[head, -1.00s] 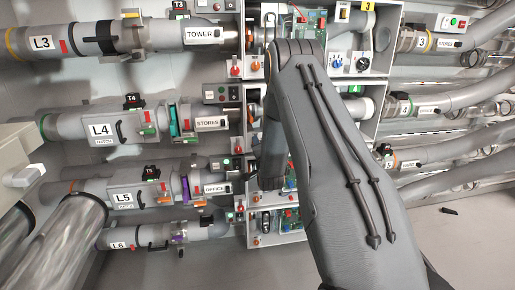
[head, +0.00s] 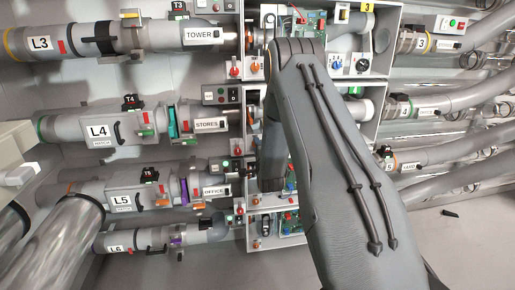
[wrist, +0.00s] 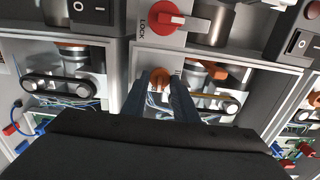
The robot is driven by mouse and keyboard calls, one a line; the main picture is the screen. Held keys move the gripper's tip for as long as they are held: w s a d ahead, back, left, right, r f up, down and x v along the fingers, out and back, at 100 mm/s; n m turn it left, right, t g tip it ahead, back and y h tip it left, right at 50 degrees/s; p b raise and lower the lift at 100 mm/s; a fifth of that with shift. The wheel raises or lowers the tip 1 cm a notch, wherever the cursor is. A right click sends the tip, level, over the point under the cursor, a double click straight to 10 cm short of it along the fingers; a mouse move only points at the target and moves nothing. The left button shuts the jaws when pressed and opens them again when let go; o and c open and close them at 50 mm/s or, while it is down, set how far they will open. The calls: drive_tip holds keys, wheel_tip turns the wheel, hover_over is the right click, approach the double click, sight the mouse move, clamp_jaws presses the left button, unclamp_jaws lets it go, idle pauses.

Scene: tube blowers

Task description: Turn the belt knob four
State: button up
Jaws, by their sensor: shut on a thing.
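In the wrist view an orange knob (wrist: 159,76) sits on the panel between the fingertips of my gripper (wrist: 159,92). The gripper is shut on this knob, one finger on each side. No number on the knob can be read. In the head view the gripper and the knob are hidden behind my arm, which reaches to the panel column between the tube rows. The tube labelled L4 (head: 98,131) is in the second row from the top at left.
A red LOCK handle (wrist: 168,21) is just above the knob. Circuit boards and wires fill the bays.

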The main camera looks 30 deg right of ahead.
drive_tip(key=o, duration=0.8)
drive_tip(key=shift+s, duration=0.1)
drive_tip(key=b+v, duration=0.1)
drive_tip(key=v, duration=0.6)
drive_tip(key=shift+s+a, duration=0.1)
drive_tip(key=shift+s, duration=0.25)
